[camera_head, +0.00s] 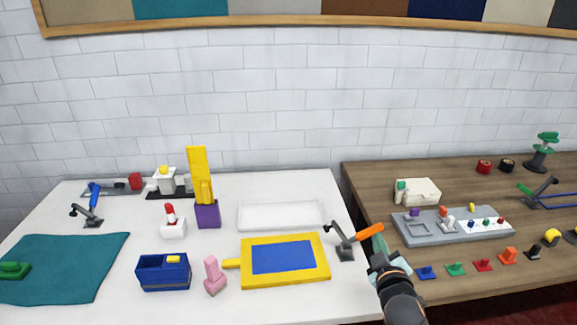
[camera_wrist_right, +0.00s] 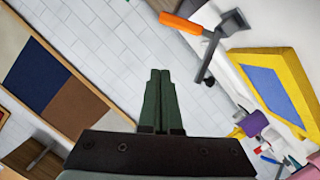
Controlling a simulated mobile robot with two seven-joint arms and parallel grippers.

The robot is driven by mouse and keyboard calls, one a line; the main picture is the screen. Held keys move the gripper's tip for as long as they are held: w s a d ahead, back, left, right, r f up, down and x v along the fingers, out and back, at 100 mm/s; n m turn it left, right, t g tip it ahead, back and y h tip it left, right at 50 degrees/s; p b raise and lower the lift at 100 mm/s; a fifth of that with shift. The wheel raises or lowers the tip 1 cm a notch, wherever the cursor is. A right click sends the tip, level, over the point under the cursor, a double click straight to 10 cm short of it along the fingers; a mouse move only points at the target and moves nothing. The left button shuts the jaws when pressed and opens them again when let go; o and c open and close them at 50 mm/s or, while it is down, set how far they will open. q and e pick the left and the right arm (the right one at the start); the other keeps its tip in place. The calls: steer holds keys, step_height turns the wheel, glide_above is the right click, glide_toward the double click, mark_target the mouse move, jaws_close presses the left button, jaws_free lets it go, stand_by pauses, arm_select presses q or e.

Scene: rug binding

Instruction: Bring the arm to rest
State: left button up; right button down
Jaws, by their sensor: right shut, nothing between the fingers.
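My right gripper (camera_head: 379,243) is at the bottom right of the white table in the head view, near the gap to the wooden table. Its two green fingers are together with nothing between them, as the right wrist view (camera_wrist_right: 158,95) shows. A grey clamp with an orange handle (camera_head: 369,229) stands on the white table's right edge, just left of and behind the gripper in the head view. The orange handle (camera_wrist_right: 182,23) also shows in the wrist view, apart from the fingers. My left gripper is not in view.
A yellow frame with a blue panel (camera_head: 284,258) lies left of the clamp. A white tray (camera_head: 281,215) is behind it. A grey tray (camera_head: 409,231) and several small coloured pieces, including a blue one (camera_head: 426,272), occupy the wooden table (camera_head: 365,180). A teal cloth (camera_head: 75,262) lies far left.

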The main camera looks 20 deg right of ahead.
steer(key=s+a+f+y, duration=0.1)
steer(key=s+a+f, duration=0.1)
steer(key=a+f, duration=0.1)
steer(key=s+a+f+g+y, duration=0.1)
steer(key=s+a+f+y, duration=0.1)
steer(key=f, duration=0.3)
steer(key=s+a+f+g+y, duration=0.1)
steer(key=s+a+f, duration=0.2)
steer(key=a+f, duration=0.2)
steer(key=shift+s+y, duration=0.25)
steer(key=shift+y, duration=0.05)
steer(key=s+a+f+m+g+y, duration=0.1)
steer(key=s+a+f+y, duration=0.1)
steer(key=s+a+f, duration=0.2)
steer(key=s+a+f+m+g+y, duration=0.1)
steer(key=s+a+f, duration=0.4)
steer(key=s, duration=0.5)
steer(key=shift+a+f+g+y, duration=0.2)
steer(key=shift+a+g+y, duration=0.4)
steer(key=shift+a, duration=0.45)
